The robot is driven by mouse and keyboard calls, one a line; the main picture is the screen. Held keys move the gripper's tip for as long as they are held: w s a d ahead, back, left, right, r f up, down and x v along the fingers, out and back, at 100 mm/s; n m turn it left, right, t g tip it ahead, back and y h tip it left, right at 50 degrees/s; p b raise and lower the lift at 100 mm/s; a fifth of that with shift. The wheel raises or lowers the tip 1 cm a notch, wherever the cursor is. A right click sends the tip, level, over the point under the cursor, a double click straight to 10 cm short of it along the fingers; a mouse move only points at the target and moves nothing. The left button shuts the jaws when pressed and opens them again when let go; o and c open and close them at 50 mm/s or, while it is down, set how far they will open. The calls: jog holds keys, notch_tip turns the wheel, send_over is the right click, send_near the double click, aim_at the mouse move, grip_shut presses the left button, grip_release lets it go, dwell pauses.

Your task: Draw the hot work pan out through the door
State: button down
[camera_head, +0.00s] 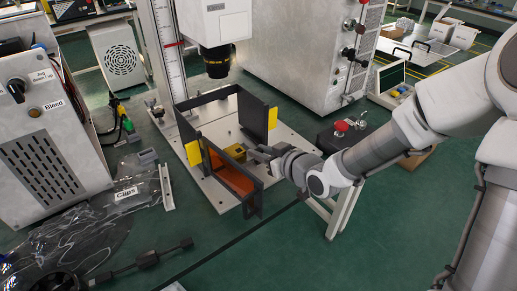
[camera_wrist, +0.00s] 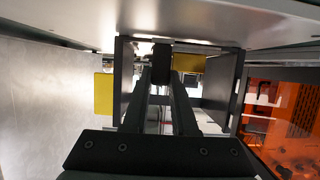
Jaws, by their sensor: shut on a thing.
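My gripper (camera_head: 257,154) reaches from the right into a black-framed guard. In the wrist view, my gripper (camera_wrist: 163,72) points forward with its fingers close together on a small dark piece (camera_wrist: 162,50), apparently the handle of the pan. A yellow-brass block (camera_head: 235,153), likely the hot work pan, sits just beyond the fingertips; a yellow part also shows there in the wrist view (camera_wrist: 188,63). The door with its orange window (camera_head: 232,180) stands at the front left of the guard, and at right in the wrist view (camera_wrist: 280,120). The pan's underside is hidden.
Black guard walls (camera_head: 258,118) with yellow pads (camera_head: 272,118) stand close around my gripper. A camera-like head (camera_head: 217,60) hangs above, beside a scaled column (camera_head: 168,45). A black box with a red button (camera_head: 342,127) stands right.

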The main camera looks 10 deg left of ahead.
jog(key=shift+s+d+r, duration=0.1)
jog(key=shift+d, duration=0.1)
jog(key=shift+s+d, duration=0.25)
jog(key=shift+s+d, duration=0.25)
jog(key=shift+s+d+p, duration=0.4)
jog(key=shift+d+p, duration=0.05)
jog(key=shift+d, duration=0.1)
jog(key=shift+s+d, duration=0.25)
jog(key=shift+s+d, duration=0.2)
jog(key=shift+d, duration=0.1)
jog(key=shift+s+d+p, duration=0.25)
jog(key=shift+p, duration=0.05)
jog(key=shift+s+d, duration=0.2)
jog(key=shift+d, duration=0.1)
jog(key=shift+s+d, duration=0.3)
jog(key=shift+s, duration=0.05)
